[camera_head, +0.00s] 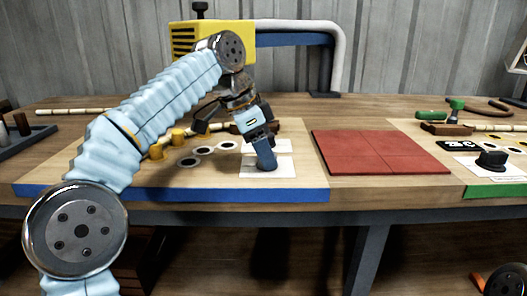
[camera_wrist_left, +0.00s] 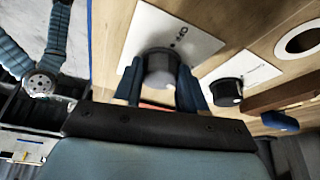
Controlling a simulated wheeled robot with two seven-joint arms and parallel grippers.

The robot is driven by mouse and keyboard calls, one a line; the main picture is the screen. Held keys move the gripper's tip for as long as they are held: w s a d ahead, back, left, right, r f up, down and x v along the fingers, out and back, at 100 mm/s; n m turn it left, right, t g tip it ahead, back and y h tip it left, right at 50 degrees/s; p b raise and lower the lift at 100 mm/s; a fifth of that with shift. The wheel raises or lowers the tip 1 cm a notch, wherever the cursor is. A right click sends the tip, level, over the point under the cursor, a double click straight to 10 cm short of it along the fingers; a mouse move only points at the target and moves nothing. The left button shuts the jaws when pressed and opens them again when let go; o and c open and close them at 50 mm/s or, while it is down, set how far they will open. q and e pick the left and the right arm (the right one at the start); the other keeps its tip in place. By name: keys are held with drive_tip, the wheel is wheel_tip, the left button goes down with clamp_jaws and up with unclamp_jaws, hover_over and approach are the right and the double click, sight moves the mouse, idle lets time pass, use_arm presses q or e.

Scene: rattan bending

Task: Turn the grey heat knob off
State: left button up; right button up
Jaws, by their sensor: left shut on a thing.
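The grey heat knob (camera_wrist_left: 160,72) stands on a white plate (camera_wrist_left: 150,22) with small black marks, near the top middle of the left wrist view. My left gripper (camera_wrist_left: 160,92) has one blue finger on each side of this knob and is shut on it. In the head view my left gripper (camera_head: 265,156) reaches down onto the white plate (camera_head: 268,173) at the front of the left board, and its fingers hide the knob. The pointer setting cannot be read. My right gripper is not seen.
A second, dark knob (camera_wrist_left: 226,91) sits on another white plate beside the held one. A yellow machine (camera_head: 215,42) with a bent pipe stands behind. A red mat (camera_head: 380,152) lies to the right. A black knob (camera_head: 491,159) is at the far right.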

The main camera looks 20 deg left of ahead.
use_arm(q)
drive_tip(key=shift+s+r+n, duration=0.1)
drive_tip(key=shift+n, duration=0.3)
drive_tip(key=shift+c, duration=0.2)
drive_tip(key=n+p, duration=0.1)
drive_tip(key=n, duration=0.1)
drive_tip(key=n+t+y+p, duration=0.1)
drive_tip(key=n, duration=0.1)
drive_tip(key=shift+d+r+t, duration=0.1)
drive_tip(key=shift+d+t, duration=0.05)
drive_tip(key=shift+t, duration=0.15)
drive_tip(key=n+y+p, duration=0.1)
drive_tip(key=n, duration=0.1)
drive_tip(key=n+y+p, duration=0.1)
drive_tip(key=n, duration=0.2)
drive_tip(key=shift+s+d+t, duration=0.1)
drive_tip(key=shift+d+t, duration=0.1)
drive_tip(key=shift+t, duration=0.2)
drive_tip(key=n+y+p, duration=0.1)
drive_tip(key=n, duration=0.3)
drive_tip(key=shift+d+y+p, duration=0.1)
drive_tip(key=shift+y+p, duration=0.2)
drive_tip(key=shift+p, duration=0.05)
drive_tip(key=shift+d+n+g+y, duration=0.1)
drive_tip(key=shift+n+g+y, duration=0.4)
drive_tip(key=shift+n, duration=1.5)
drive_tip(key=shift+y, duration=0.3)
drive_tip(key=o, duration=1.1)
drive_tip(key=shift+c, duration=0.2)
